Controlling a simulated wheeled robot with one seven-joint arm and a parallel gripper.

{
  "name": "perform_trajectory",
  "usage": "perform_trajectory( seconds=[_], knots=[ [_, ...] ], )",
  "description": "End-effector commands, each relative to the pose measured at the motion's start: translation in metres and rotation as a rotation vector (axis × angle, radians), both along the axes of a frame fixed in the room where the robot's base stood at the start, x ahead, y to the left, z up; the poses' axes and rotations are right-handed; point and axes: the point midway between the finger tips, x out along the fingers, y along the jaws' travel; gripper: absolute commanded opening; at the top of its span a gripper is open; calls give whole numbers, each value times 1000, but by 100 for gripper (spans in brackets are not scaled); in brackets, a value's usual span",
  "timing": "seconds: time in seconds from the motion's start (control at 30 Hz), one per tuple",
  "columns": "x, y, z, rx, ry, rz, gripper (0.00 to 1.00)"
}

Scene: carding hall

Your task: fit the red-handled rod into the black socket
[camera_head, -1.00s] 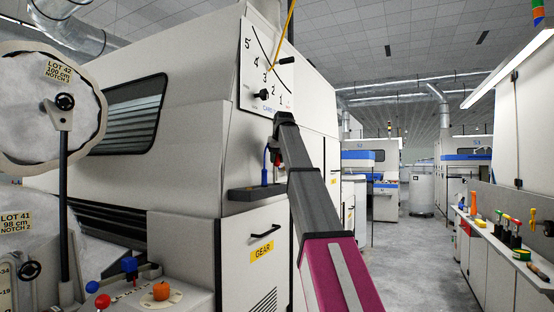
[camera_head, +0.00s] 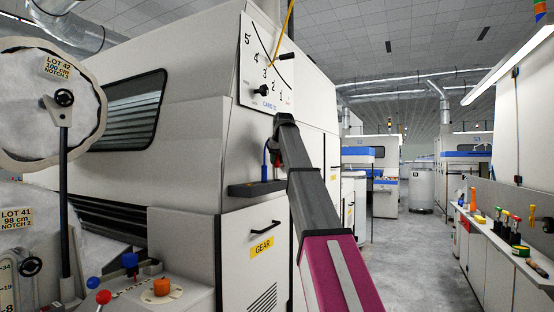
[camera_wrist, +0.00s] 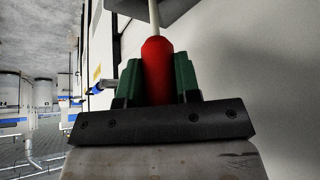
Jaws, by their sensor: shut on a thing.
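My gripper (camera_wrist: 158,82) is shut on the red handle (camera_wrist: 157,68) of the rod, with a green finger on each side. The pale rod (camera_wrist: 154,13) runs from the handle toward a dark grey block at the top edge of the upside-down wrist view; its tip is out of sight. In the head view my gripper (camera_head: 278,158) is just above the dark shelf (camera_head: 250,189) on the machine's side, mostly hidden by my arm. I cannot make out the black socket's opening, or tell whether the rod touches it.
The machine wall and dial panel (camera_head: 266,72) are close by. A tool bench (camera_head: 508,235) stands right, across open floor.

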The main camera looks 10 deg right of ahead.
Motion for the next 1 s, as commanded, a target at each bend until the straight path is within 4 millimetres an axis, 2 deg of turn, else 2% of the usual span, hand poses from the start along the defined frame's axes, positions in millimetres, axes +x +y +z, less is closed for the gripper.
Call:
perform_trajectory(
  seconds=[1.0],
  knots=[
    [0,0,-22,0,0,0,4]
  ],
)
